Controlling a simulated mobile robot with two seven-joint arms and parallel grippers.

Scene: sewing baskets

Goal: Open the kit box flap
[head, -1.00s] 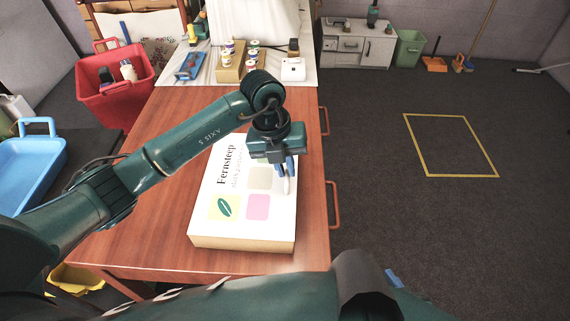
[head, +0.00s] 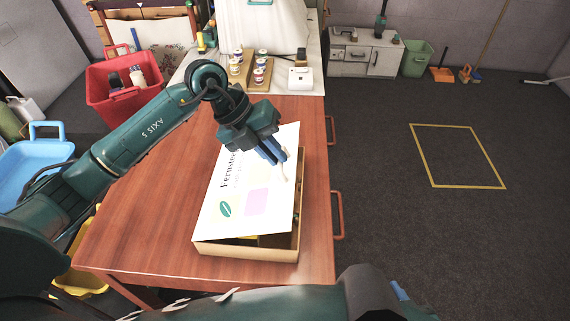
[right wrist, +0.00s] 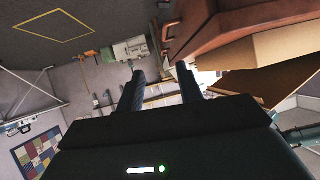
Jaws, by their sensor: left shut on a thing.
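The kit box (head: 245,250) sits on the wooden table, its white printed flap (head: 225,190) tilted up along the right side. A gap shows at the front and right, with something yellow and dark inside, mostly hidden. My left gripper (head: 274,156) is over the flap's right edge, with its blue fingers shut on a pale pull tab (head: 286,172). In the right wrist view the box (right wrist: 270,48) and lifted flap (right wrist: 268,82) show at the right. My right gripper (right wrist: 160,82) is open and empty, away from the box.
The wooden table (head: 140,215) is clear left of the box. Small jars (head: 258,75) and a white box (head: 300,79) stand behind it. A red basket (head: 125,95) and blue tray (head: 35,165) are at the left. Drawer handles (head: 338,215) stick out at the right edge.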

